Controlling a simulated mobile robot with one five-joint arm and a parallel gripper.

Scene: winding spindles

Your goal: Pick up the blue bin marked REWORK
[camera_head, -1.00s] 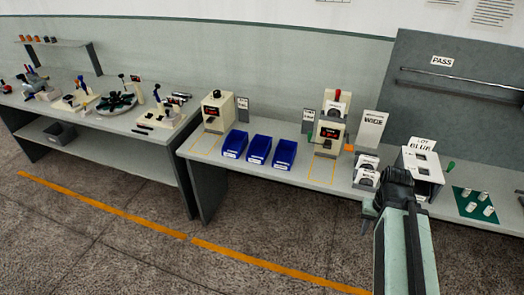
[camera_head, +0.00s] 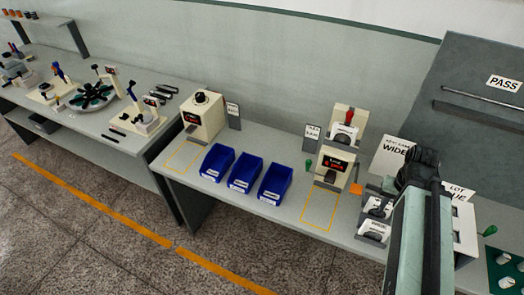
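Three blue bins stand in a row on the grey bench (camera_head: 305,148): a left bin (camera_head: 217,162), a middle bin (camera_head: 245,173) and a right bin (camera_head: 274,184). Each has a small white label on its front, too small to read, so I cannot tell which one is marked REWORK. The bins look empty. My gripper (camera_head: 416,165) is at the right, at the end of my raised arm, well apart from the bins. Its fingers are dark and seen from behind, and I cannot tell whether they are open.
A cream machine (camera_head: 203,116) stands left of the bins, another (camera_head: 334,168) right of them. Yellow outlines mark the bench before both. Floor (camera_head: 90,240) in front is clear.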

